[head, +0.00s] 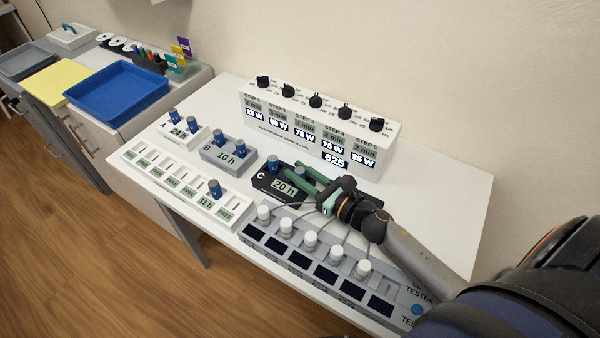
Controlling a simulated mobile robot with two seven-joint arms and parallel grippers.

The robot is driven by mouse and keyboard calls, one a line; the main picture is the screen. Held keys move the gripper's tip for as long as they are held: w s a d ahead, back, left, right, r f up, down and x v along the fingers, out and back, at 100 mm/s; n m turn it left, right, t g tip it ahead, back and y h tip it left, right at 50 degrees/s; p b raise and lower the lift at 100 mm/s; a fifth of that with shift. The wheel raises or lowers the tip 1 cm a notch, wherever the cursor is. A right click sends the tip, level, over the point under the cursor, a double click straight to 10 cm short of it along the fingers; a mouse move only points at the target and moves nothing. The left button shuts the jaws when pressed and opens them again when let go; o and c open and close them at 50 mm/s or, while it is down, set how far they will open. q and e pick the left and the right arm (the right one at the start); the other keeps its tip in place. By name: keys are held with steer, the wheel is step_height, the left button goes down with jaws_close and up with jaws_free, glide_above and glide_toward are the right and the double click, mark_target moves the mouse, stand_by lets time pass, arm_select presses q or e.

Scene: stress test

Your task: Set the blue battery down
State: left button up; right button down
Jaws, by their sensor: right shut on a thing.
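My right gripper (296,176) reaches in from the right with green fingers. It is shut on a blue battery (300,173), which shows only partly between the fingers, over the right side of black block C (259,184). I cannot tell whether this battery touches the block. Another blue battery (273,164) stands upright at the left of block C, whose display reads 20 h. My left gripper is not in view.
White block A (164,129) and grey block B (229,168) hold more blue batteries. A white slotted tray (160,172) lies in front. The grey tester (250,222) with white knobs lies below my gripper. A white step panel (300,142) stands behind.

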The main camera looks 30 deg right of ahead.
steer(key=shift+f, duration=0.1)
steer(key=shift+f, duration=0.1)
steer(key=c, duration=0.6)
jaws_free()
steer(key=shift+c, duration=0.2)
steer(key=shift+r, duration=0.2)
steer(key=shift+s, duration=0.15)
steer(key=b+v, duration=0.2)
steer(key=v, duration=0.8)
steer(key=shift+s+d+f, duration=0.1)
steer(key=shift+s+d, duration=0.1)
steer(key=shift+s, duration=0.1)
steer(key=shift+s+d, duration=0.15)
steer(key=shift+s, duration=0.35)
